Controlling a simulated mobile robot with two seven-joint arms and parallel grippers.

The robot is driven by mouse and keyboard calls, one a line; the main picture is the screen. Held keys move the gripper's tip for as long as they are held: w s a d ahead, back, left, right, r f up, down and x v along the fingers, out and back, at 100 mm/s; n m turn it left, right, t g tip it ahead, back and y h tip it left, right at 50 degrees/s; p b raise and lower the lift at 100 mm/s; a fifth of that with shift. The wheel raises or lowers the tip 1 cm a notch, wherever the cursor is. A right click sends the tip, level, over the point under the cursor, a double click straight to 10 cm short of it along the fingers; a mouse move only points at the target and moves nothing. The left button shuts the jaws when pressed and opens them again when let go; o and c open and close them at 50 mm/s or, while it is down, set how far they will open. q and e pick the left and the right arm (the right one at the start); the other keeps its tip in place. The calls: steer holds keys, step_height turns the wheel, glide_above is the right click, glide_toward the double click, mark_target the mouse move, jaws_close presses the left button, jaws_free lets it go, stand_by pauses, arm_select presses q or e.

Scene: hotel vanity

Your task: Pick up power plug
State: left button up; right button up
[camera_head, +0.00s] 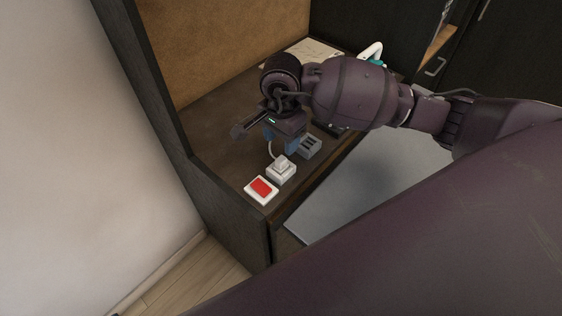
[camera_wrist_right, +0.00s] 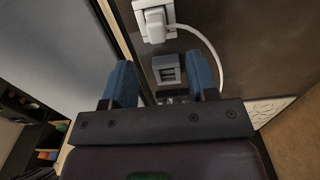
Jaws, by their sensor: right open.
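The white power plug (camera_head: 281,162) sits on a white square socket base on the dark vanity top, with its white cord curving away behind it. In the right wrist view the plug (camera_wrist_right: 155,22) is at the top, beyond the fingertips, and the cord loops to the right. My right gripper (camera_head: 284,141) is open and points down just behind the plug, apart from it. In the wrist view its two blue fingers (camera_wrist_right: 162,76) are spread, with a small grey block (camera_wrist_right: 166,69) seen between them. My left gripper is not in view.
A white plate with a red switch (camera_head: 261,188) lies in front of the plug, near the vanity's front corner. The grey block (camera_head: 308,146) stands just right of my gripper. A white sheet (camera_head: 312,50) and a white-and-teal object (camera_head: 372,54) lie farther back. A dark side panel bounds the left.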

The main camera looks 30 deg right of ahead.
mark_target(281, 159)
steer(key=shift+f, duration=0.85)
steer(key=f, duration=0.4)
steer(key=shift+s+a+f+p, duration=0.15)
steer(key=shift+s+a+p, duration=0.05)
steer(key=shift+s+p, duration=0.15)
steer(key=shift+w+f, duration=0.1)
steer(key=shift+f, duration=0.45)
steer(key=shift+c, duration=0.4)
jaws_close()
steer(key=shift+r, duration=0.1)
